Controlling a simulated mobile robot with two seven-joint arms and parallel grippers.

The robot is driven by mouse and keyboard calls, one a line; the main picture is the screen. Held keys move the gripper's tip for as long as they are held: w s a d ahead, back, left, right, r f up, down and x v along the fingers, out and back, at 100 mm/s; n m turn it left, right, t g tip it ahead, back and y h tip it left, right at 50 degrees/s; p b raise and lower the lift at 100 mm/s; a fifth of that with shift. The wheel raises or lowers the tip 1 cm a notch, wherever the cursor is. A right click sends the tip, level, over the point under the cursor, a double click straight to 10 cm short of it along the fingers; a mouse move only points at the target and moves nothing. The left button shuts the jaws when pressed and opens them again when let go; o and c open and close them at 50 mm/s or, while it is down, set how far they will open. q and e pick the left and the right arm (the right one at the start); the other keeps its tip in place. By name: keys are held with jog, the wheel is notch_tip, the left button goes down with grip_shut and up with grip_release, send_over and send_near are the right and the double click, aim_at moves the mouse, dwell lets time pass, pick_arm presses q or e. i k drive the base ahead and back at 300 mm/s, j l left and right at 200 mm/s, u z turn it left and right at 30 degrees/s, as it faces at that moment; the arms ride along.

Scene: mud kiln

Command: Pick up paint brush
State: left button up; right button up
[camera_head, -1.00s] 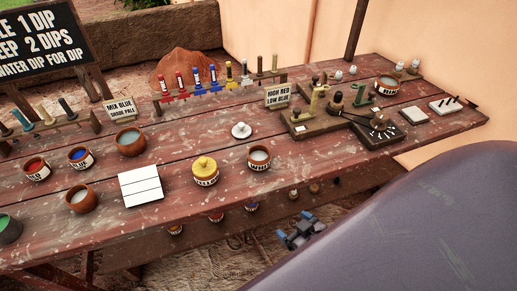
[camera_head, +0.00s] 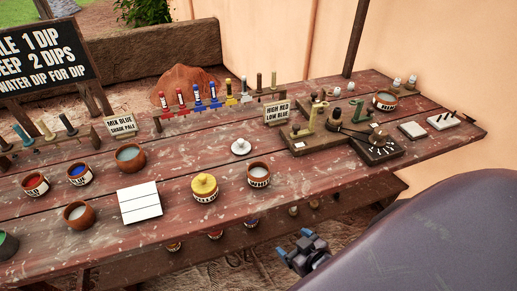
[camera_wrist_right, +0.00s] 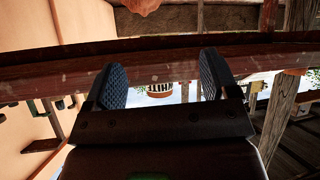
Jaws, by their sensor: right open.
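Several paint brushes with red, blue and yellow parts stand in a wooden rack (camera_head: 204,106) at the back of the table. One blue-marked brush (camera_head: 198,97) is near the rack's middle. More brushes with dark and pale handles stand in a second rack at the left (camera_head: 40,139). My right gripper (camera_head: 304,249) is low in front of the table's front edge, well away from the brushes. In the right wrist view its two fingers (camera_wrist_right: 165,82) are apart with nothing held between them. My left gripper is not in view.
Signs stand near the racks. A lower shelf holds more jars.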

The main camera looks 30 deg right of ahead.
aim_at(260, 89)
jog(key=k+l+u, duration=0.1)
jog(key=l, duration=0.3)
jog(key=k+l+u, duration=0.15)
jog(key=l, duration=0.3)
jog(key=k+l+u, duration=0.1)
jog(key=l, duration=0.3)
jog(key=k+l+u, duration=0.15)
jog(key=l, duration=0.2)
jog(key=k+l+u, duration=0.1)
jog(key=k+l, duration=0.15)
jog(key=l, duration=0.15)
